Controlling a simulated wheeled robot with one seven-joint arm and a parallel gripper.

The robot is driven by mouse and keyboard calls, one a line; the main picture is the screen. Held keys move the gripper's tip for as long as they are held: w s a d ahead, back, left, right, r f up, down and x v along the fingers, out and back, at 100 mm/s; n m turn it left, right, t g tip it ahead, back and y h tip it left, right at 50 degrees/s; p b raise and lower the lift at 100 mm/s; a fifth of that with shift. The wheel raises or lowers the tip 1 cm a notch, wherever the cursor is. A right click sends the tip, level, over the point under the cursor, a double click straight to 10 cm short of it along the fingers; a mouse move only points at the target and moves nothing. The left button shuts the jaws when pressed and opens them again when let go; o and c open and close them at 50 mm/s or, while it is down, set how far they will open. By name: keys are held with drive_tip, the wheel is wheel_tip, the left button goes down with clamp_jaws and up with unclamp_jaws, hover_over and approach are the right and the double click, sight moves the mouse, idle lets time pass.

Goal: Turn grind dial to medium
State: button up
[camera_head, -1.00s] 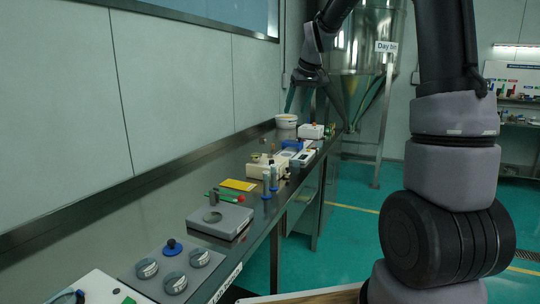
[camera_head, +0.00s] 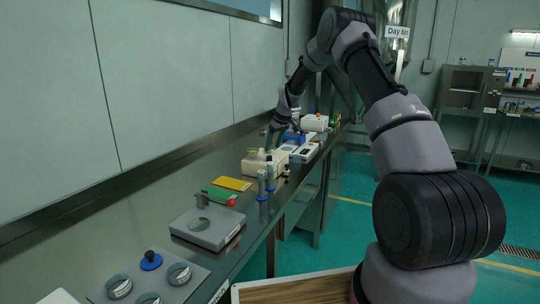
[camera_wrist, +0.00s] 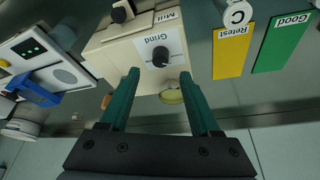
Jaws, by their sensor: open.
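The mill (camera_head: 252,167) is a cream box on the steel bench in the head view. In the wrist view, the mill (camera_wrist: 103,52) carries a white plate marked "Grind" with a black round grind dial (camera_wrist: 160,57). My gripper (camera_wrist: 160,74) is open, its two green fingers spread with nothing between them. In the picture the dial lies just beyond and between the fingertips; contact does not show. In the head view my gripper (camera_head: 275,138) is low over the mill. The dial's scale and setting are too small to read.
Yellow "Retest" (camera_wrist: 229,50) and green "Good" (camera_wrist: 282,42) mats lie to the right in the wrist view. A white device (camera_wrist: 40,58) and a blue object (camera_wrist: 36,100) are at the left. A grey scale-like unit (camera_head: 208,226) stands nearer on the bench.

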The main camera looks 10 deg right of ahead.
sight(269, 156)
drive_tip(key=x, duration=0.5)
drive_tip(key=shift+w+a+f, duration=0.1)
drive_tip(key=shift+f, duration=0.25)
clamp_jaws()
